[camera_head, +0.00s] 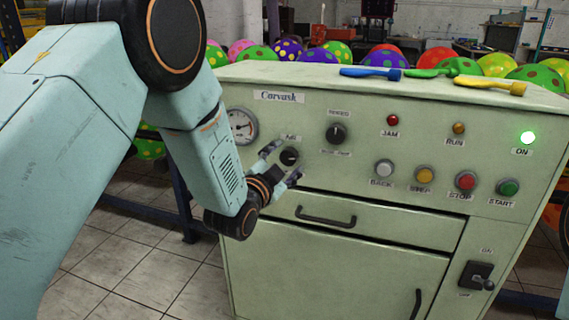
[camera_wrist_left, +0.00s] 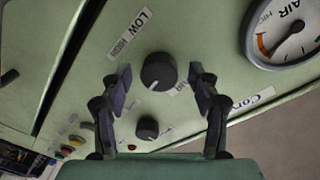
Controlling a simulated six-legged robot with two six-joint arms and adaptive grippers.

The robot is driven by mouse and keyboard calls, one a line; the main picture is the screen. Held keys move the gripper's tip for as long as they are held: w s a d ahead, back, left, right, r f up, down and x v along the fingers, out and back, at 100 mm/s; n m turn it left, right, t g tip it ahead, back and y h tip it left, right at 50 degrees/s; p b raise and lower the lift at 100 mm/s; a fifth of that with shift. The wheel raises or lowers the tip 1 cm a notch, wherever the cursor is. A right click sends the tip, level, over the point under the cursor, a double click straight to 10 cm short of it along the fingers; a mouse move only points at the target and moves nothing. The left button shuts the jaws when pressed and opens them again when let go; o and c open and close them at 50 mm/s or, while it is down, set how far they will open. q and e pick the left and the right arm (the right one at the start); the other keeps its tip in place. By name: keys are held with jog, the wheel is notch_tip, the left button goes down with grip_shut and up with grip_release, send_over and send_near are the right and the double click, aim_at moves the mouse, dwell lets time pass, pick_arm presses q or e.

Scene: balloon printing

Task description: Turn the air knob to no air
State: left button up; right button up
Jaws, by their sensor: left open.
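The air knob (camera_head: 289,156) is a round black dial under the AIR label on the pale green control panel (camera_head: 365,185). My left gripper (camera_head: 281,162) is open in front of the panel, with its fingers on either side of this knob. In the left wrist view, the air knob (camera_wrist_left: 158,71) sits between the two fingertips (camera_wrist_left: 160,78), with a gap on each side. A LOW/HIGH label (camera_wrist_left: 130,35) is beside it. I cannot tell the knob's exact setting. My right gripper is not in view.
The speed knob (camera_head: 337,134) is close to the right of the air knob. The air gauge (camera_head: 242,126) is on the left. A drawer handle (camera_head: 326,217) juts out below.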

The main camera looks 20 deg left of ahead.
pick_arm(q)
jog(key=shift+d, duration=0.1)
jog(key=shift+c, duration=0.2)
jog(key=c, duration=1.1)
